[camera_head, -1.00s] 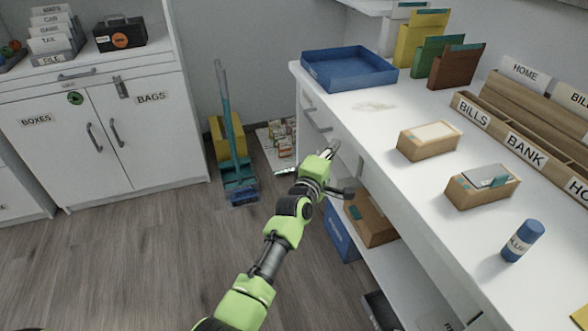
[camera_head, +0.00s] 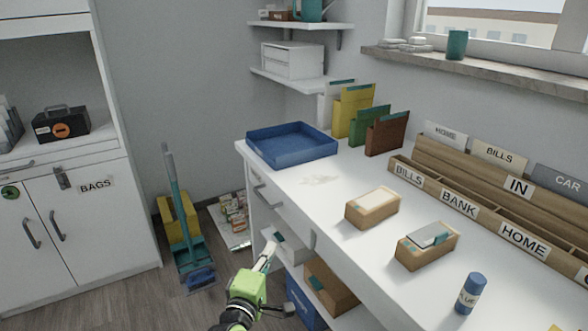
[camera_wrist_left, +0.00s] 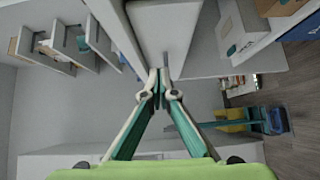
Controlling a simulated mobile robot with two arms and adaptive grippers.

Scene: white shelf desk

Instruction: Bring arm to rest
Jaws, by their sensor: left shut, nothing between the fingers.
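My left gripper (camera_head: 268,254) is at the bottom of the head view, in front of the desk's left side and below the desktop. It is shut and empty. In the left wrist view its two fingers (camera_wrist_left: 160,88) meet at the tips, with nothing between them. The white shelf desk (camera_head: 320,205) is to its right, and its edge is close to the fingers. Most of the left arm lies below the head view's frame. My right gripper is not in view.
The desktop holds a blue tray (camera_head: 290,160), two small wooden boxes (camera_head: 372,217) (camera_head: 440,255), a blue glue bottle (camera_head: 470,293) and a labelled wooden sorter (camera_head: 430,190). Boxes (camera_head: 330,288) sit on the lower shelf. A teal broom (camera_head: 175,200) and yellow bin stand left. Floor shows between cabinet and desk.

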